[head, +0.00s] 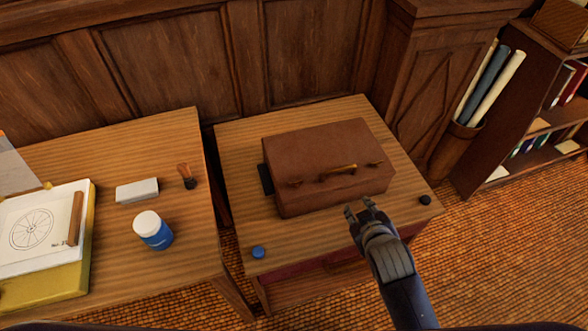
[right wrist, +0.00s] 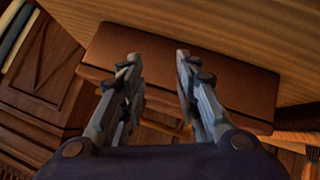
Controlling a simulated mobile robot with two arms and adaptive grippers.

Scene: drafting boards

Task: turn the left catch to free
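A brown case (head: 325,150) lies on the right-hand table. A similar right catch (head: 375,163) sits right of the handle. My right gripper (head: 362,206) is open and empty at the case's front right, apart from the left catch. In the right wrist view its fingers (right wrist: 156,66) are spread before a brown surface that looks like the case. My left gripper is not in view.
The right-hand table (head: 237,140) also bears a blue button-like piece (head: 258,252) and a dark knob (head: 425,200). The left table holds a blue jar (head: 153,231), a white block (head: 137,190), a brush (head: 187,176) and a drawing (head: 35,228).

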